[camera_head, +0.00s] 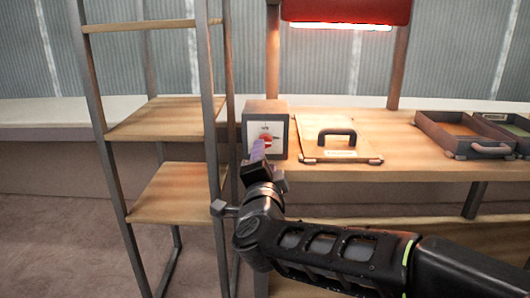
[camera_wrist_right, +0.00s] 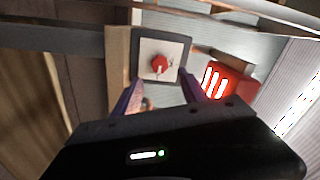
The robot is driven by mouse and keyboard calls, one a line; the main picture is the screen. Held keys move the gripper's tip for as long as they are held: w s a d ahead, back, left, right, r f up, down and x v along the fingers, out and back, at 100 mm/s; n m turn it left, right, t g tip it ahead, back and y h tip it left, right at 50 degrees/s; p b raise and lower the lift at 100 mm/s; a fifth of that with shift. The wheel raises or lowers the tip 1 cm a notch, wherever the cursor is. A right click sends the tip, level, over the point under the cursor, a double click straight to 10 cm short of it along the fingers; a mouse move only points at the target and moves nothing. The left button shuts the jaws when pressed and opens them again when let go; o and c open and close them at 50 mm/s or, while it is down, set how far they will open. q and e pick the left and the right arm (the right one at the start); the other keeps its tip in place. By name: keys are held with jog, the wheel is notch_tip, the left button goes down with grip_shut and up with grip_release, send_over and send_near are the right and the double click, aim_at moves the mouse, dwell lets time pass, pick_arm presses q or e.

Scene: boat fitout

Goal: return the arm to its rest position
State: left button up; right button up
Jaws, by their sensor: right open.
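My right arm comes in from the right in the head view. Its gripper (camera_head: 258,152) points at the front of a grey box with a white plate and a red knob, the switch box (camera_head: 266,110). The box also shows in the right wrist view, where its red knob (camera_wrist_right: 159,64) sits ahead of the two fingers. The fingers (camera_wrist_right: 158,95) are apart with nothing between them, so the gripper is open. The knob appears clear of the fingers. My left gripper is not in view.
A wooden bench (camera_head: 400,133) holds a panel with a black handle (camera_head: 338,137) and grey trays (camera_head: 462,134). A shelf rack (camera_head: 165,120) with grey posts stands close left of my gripper. A red lamp (camera_head: 345,12) hangs above. Open floor lies at the lower left.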

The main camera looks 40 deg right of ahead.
dwell(0.5)
